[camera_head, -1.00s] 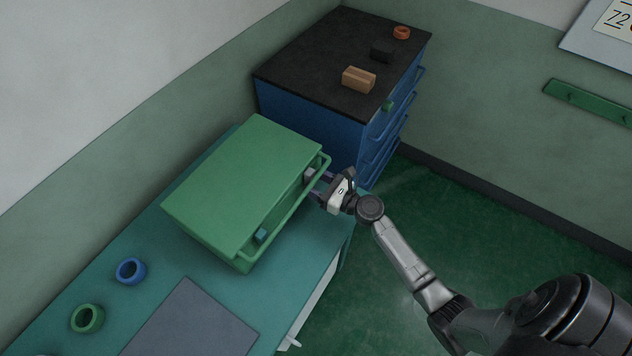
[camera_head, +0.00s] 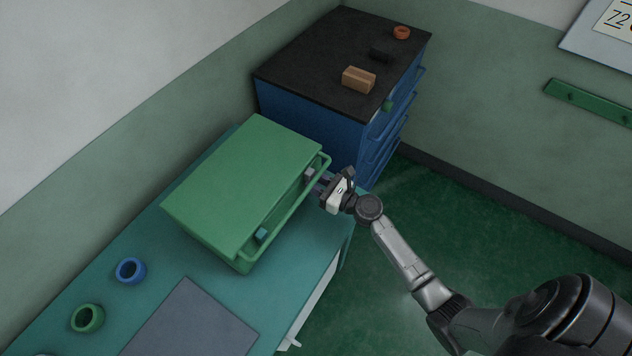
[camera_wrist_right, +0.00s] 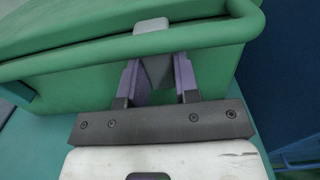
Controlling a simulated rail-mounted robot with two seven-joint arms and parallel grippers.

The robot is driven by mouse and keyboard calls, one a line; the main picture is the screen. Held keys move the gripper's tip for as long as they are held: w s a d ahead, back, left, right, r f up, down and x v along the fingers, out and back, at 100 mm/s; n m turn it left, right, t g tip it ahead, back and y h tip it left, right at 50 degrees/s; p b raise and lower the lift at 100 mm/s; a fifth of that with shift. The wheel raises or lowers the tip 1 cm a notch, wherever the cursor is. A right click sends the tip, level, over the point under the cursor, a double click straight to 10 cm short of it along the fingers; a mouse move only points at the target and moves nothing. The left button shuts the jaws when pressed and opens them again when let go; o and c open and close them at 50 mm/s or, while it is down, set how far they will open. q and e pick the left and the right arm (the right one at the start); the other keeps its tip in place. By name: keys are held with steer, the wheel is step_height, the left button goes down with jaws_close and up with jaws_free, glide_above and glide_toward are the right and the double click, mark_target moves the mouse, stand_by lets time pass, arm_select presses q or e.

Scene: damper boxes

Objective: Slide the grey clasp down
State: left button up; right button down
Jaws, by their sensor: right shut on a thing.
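The green box (camera_head: 245,180) stands on the teal bench with its lid down and a green bar handle along its front. The grey clasp (camera_head: 309,174) is on the box front near the right end; it also shows in the right wrist view (camera_wrist_right: 153,62), between my fingers. My right gripper (camera_head: 318,182) reaches in from the right and is shut on the grey clasp, with its purple fingers on either side. A blue-teal clasp (camera_head: 261,235) is at the other end of the front. My left gripper is not in view.
A blue drawer cabinet (camera_head: 310,115) stands just behind the box, with a brown block (camera_head: 358,79), a dark block and an orange ring on top. A blue ring (camera_head: 130,270), a green ring (camera_head: 87,318) and a grey mat (camera_head: 190,325) lie on the bench.

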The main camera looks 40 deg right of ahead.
step_height(320, 180, down, 4)
steer(key=b, duration=0.3)
steer(key=shift+r, duration=0.25)
steer(key=shift+s, duration=0.1)
steer(key=c, duration=0.8)
jaws_free()
steer(key=shift+r, duration=0.1)
steer(key=shift+c, duration=0.2)
